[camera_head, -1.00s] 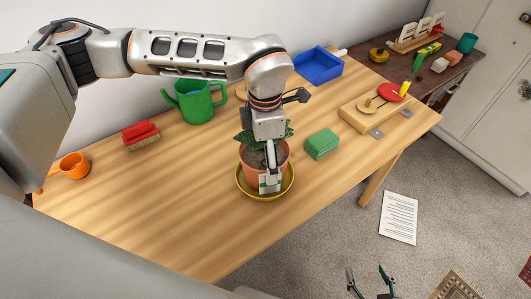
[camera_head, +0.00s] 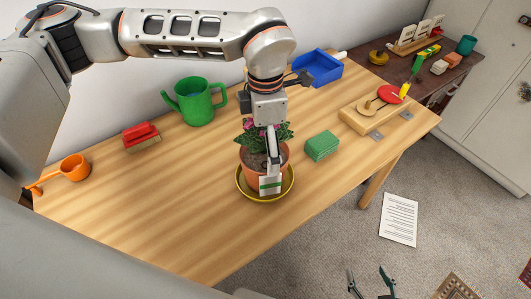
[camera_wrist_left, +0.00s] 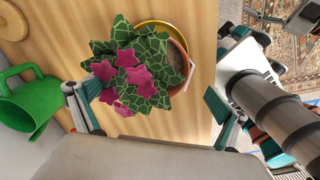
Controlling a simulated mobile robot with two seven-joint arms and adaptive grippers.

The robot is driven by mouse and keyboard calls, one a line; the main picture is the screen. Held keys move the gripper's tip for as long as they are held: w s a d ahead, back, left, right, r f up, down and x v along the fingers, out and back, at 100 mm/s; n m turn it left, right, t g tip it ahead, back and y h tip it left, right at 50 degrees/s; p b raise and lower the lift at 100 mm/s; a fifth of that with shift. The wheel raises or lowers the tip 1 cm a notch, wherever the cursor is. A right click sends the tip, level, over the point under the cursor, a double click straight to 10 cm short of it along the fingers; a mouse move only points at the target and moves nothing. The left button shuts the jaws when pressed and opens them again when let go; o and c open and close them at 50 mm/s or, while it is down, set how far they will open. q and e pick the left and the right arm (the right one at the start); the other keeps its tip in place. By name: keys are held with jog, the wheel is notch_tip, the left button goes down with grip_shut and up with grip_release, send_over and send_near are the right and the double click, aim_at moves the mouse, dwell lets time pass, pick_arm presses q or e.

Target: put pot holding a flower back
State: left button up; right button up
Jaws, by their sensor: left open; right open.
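A terracotta pot (camera_head: 249,171) holding a leafy plant with pink flowers (camera_head: 252,125) stands upright in a yellow saucer (camera_head: 248,195) on the wooden table. My left gripper (camera_head: 268,180) reaches down over the pot, with one finger in front of its near side. In the left wrist view the open fingers (camera_wrist_left: 152,112) lie on either side of the plant, the pot rim (camera_wrist_left: 187,60) and saucer (camera_wrist_left: 150,24) showing beyond the leaves. Whether a finger touches the pot, I cannot tell. My right gripper (camera_head: 370,280) is open and empty over the floor at the bottom edge.
On the table (camera_head: 185,215) are a green watering can (camera_head: 194,103), a red brush (camera_head: 141,135), an orange scoop (camera_head: 74,167), a green block (camera_head: 321,145), a blue tray (camera_head: 318,68) and a wooden board with discs (camera_head: 372,108). The table's front left is clear.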

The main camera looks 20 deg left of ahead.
pick_arm(q)
notch_tip(320, 180, up, 8)
jog(key=shift+f, duration=0.25)
dwell(0.5)
